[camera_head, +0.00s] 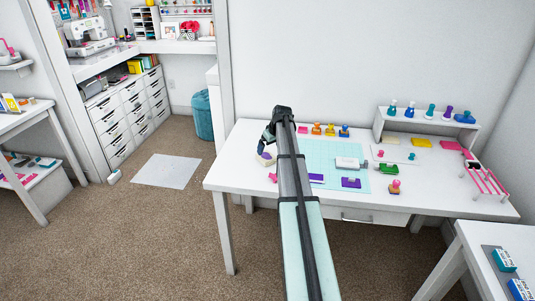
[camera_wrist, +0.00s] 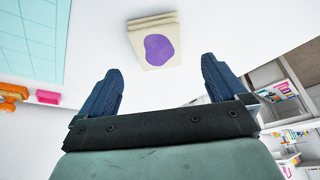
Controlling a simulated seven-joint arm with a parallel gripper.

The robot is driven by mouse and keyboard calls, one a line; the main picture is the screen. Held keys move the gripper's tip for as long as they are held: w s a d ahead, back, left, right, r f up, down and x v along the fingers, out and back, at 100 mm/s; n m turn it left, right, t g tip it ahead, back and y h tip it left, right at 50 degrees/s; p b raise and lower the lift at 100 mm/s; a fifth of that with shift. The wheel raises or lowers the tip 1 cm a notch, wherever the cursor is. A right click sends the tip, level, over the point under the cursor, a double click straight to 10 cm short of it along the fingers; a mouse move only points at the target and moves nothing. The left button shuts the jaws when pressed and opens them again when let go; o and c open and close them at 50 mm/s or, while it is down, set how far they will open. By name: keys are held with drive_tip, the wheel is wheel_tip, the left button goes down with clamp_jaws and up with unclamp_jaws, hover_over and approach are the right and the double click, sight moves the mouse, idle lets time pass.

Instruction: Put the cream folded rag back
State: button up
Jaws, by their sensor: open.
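The cream folded rag (camera_wrist: 158,48) shows in the wrist view as a small layered stack with a purple patch on its face. It lies on the white table, beyond my fingertips and between their lines. In the head view the rag (camera_head: 265,158) is small, near the table's left side, partly hidden by my gripper. My gripper (camera_wrist: 161,75) is open and empty, its two dark blue fingers apart and clear of the rag. In the head view my gripper (camera_head: 268,137) is just above the rag, partly hidden by my arm.
A teal cutting mat (camera_head: 320,158) with stamps lies right of the rag. A pink rack (camera_head: 485,180) stands at the table's right end, near a white riser (camera_head: 430,120) bearing several stamps. Flat yellow and orange pieces (camera_head: 421,143) lie by the riser. A teal bin (camera_head: 202,115) stands left.

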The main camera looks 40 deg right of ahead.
drive_tip(key=shift+v, duration=2.7)
